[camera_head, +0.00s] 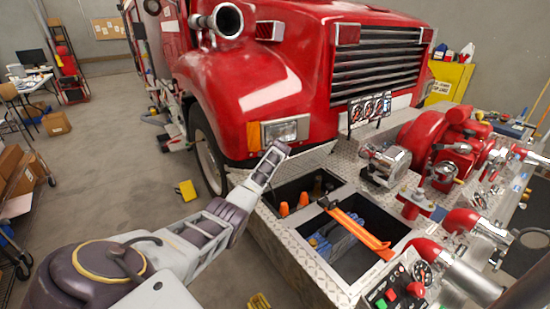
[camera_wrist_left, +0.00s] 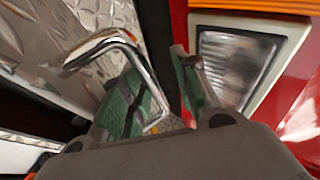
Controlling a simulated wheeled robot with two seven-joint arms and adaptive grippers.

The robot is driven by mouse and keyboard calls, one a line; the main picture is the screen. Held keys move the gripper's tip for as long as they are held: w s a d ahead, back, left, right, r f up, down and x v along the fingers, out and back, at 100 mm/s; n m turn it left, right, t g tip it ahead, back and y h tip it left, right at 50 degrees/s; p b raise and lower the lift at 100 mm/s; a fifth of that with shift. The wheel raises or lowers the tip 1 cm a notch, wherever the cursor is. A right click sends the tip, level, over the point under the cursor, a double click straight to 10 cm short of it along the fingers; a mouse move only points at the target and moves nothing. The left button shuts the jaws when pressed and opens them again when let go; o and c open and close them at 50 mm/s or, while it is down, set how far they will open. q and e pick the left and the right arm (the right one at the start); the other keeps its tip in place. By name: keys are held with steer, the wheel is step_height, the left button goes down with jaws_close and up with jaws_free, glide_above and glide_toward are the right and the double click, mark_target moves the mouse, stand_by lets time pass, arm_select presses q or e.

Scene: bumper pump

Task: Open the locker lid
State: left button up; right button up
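The locker is a diamond-plate bumper box with two open compartments. A diamond-plate panel (camera_head: 312,162), seemingly the lid, stands tilted up at the back of the left compartment (camera_head: 293,200), below the headlight. My left gripper (camera_head: 272,158) is at this panel's left end. In the left wrist view, a bent chrome handle (camera_wrist_left: 140,68) passes in front of or between my green-padded fingers (camera_wrist_left: 165,100), which stand apart. Contact with the handle is unclear. Diamond plate (camera_wrist_left: 70,35) shows beside the handle. My right gripper is not in view.
Orange cones (camera_head: 303,200) sit in the left compartment. An orange bar (camera_head: 358,232) lies across the right one. The red truck's headlight (camera_head: 284,130) is close to my left gripper. Red pump fittings (camera_head: 440,145) and a control box (camera_head: 392,294) crowd the right.

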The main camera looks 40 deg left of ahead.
arm_select(q)
steer(key=shift+d+f, duration=0.1)
steer(key=shift+f, duration=0.05)
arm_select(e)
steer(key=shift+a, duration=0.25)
arm_select(q)
steer(key=shift+s+d, duration=0.1)
steer(key=shift+d, duration=0.05)
steer(key=v, duration=1.1)
steer(key=shift+s+r, duration=0.2)
steer(key=shift+r, duration=0.1)
stand_by(0.7)
steer(key=shift+d, duration=0.1)
steer(key=shift+c, duration=0.5)
